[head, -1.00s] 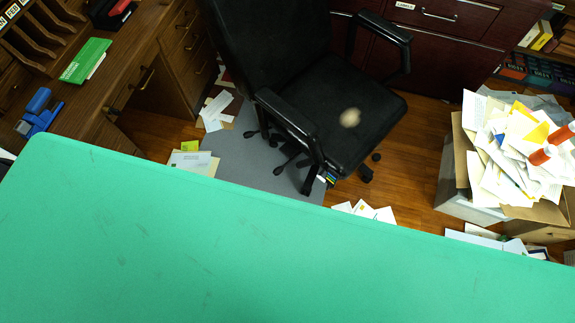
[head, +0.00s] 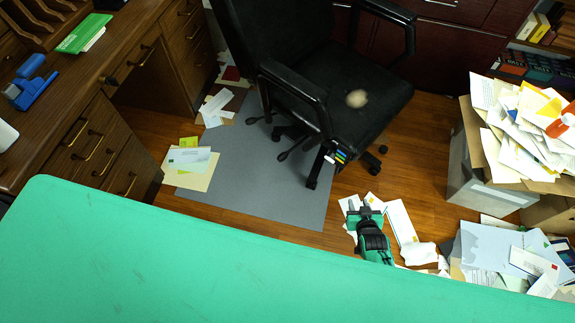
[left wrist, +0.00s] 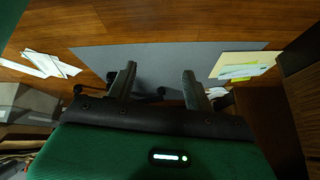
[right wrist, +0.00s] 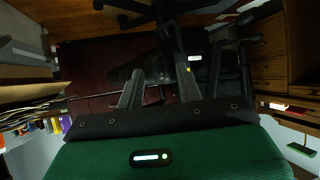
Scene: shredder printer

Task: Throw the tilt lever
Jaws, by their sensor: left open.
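The black office chair (head: 350,100) stands on the grey floor mat (head: 250,180). A cluster of coloured tabs (head: 340,156) sits at the seat's near underside; I cannot tell which part is the tilt lever. My right gripper (head: 366,208) is low over papers, nearer than the chair and apart from it. In the right wrist view its fingers (right wrist: 158,75) are spread and empty, with dark chair parts beyond. My left gripper (left wrist: 156,78) is open and empty above the mat, outside the head view.
My green top covers the near part of the head view. A wooden desk (head: 110,80) stands at left. A box heaped with papers (head: 490,165) stands at right. Loose papers (head: 190,165) lie on the floor on both sides of the mat.

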